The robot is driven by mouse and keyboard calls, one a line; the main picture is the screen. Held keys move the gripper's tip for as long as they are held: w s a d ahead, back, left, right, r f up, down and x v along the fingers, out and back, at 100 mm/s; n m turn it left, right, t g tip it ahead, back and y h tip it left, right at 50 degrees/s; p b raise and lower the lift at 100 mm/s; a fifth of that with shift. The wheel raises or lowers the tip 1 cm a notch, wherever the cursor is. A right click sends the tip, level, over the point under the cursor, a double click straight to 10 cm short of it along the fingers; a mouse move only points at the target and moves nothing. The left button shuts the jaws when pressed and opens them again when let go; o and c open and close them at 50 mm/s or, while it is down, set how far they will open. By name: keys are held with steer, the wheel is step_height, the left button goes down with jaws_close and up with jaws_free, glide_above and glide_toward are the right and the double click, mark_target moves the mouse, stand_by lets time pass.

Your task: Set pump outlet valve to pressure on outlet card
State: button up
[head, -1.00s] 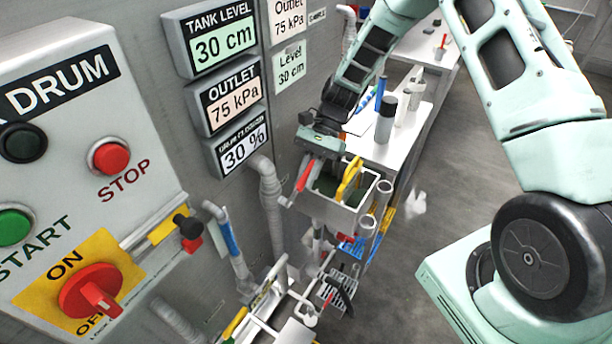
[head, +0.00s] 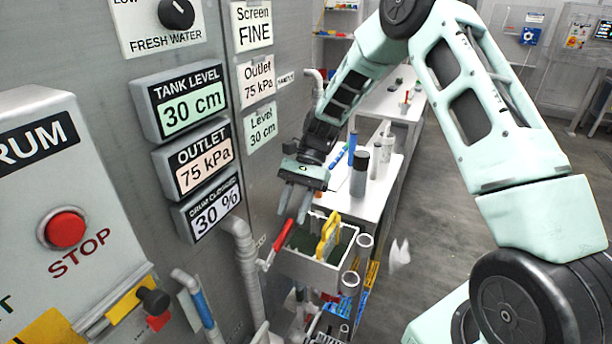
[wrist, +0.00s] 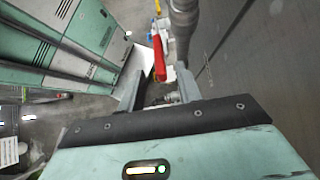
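The outlet card (head: 257,80) on the wall reads "Outlet 75 kPa". The OUTLET display (head: 206,168) also reads 75 kPa. A red lever handle (head: 281,239), which looks like the pump outlet valve, slants beside the grey pipe, left of a basket; its valve body is not clear. My gripper (head: 294,208) is above the handle, fingers pointing down, apart and empty. In the wrist view the red handle (wrist: 159,58) shows beyond and between the open fingers (wrist: 158,92). I see no contact between them.
A grey pipe (head: 244,255) runs down the wall close to the handle. A bench (head: 385,185) with bottles is behind. The STOP button (head: 65,229) panel is at left. Open floor lies right.

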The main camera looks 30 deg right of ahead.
steer(key=b+v, duration=0.2)
steer(key=v, duration=0.9)
steer(key=s+a+n+h+b, duration=0.2)
steer(key=s+a+n+h, duration=0.2)
steer(key=s+a+n, duration=0.65)
steer(key=s+a+f+n+t+h+b, duration=0.1)
steer(key=s+a+n+t, duration=0.1)
steer(key=s, duration=0.8)
steer(key=s+a+f+n+t+h+b, duration=0.1)
steer(key=s+a+n, duration=0.4)
steer(key=s, duration=0.5)
steer(key=shift+s+a+f+n+t+h, duration=0.3)
steer(key=shift+f+n+t+h, duration=0.15)
steer(key=shift+n+t, duration=0.45)
steer(key=shift+w, duration=0.1)
